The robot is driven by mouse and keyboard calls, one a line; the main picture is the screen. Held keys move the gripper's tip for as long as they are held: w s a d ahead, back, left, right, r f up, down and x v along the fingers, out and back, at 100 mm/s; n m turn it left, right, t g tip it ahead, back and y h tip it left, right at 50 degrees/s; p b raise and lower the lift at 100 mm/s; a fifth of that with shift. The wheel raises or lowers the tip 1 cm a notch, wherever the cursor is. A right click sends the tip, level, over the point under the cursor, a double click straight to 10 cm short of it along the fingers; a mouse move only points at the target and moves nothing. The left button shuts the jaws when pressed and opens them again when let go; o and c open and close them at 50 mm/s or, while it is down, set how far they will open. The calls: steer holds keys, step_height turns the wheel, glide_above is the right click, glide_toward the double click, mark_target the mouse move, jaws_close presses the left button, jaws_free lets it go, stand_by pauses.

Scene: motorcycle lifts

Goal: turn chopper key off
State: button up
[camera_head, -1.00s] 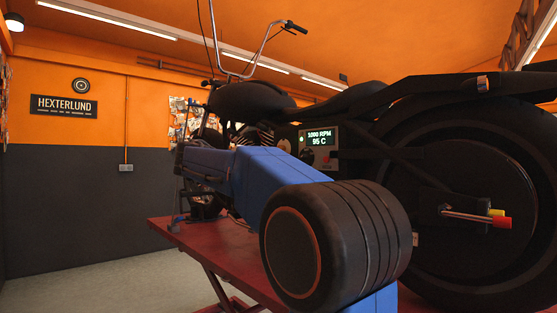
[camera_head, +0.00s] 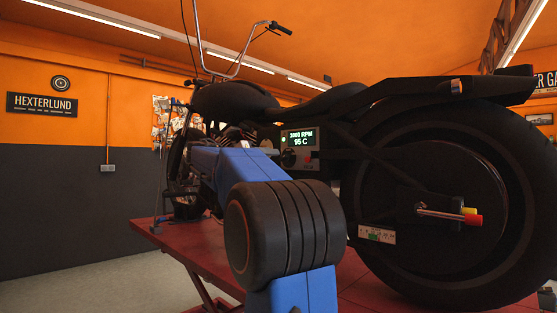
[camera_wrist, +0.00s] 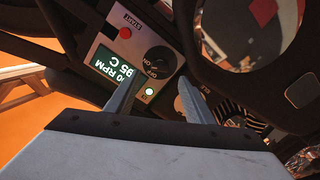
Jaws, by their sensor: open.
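The chopper (camera_head: 232,100) stands on a red lift. Its side panel (camera_head: 315,165) has a lit display (camera_head: 301,138) showing RPM and 95 C. In the wrist view, the black round key switch (camera_wrist: 158,60) sits on the panel with ON and OFF labels beside it. A lit green lamp (camera_wrist: 149,91) and a red START button (camera_wrist: 125,33) are near it. My gripper (camera_wrist: 160,79) is open, its two fingers apart and pointing at the panel just short of the switch. Nothing is between the fingers; contact cannot be told. In the head view my arm hides the gripper.
The rear wheel (camera_head: 440,190) and its axle with red and yellow ends stand right of my arm. The red lift deck (camera_head: 205,255) lies below. Open floor (camera_head: 90,282) lies at left.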

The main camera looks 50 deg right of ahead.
mark_target(282, 158)
steer(key=d, duration=0.6)
steer(key=shift+s+d, duration=0.35)
steer(key=shift+s, duration=0.05)
steer(key=c, duration=1)
steer(key=shift+c, duration=0.2)
steer(key=shift+n, duration=0.3)
steer(key=n, duration=1.1)
steer(key=shift+n, duration=0.3)
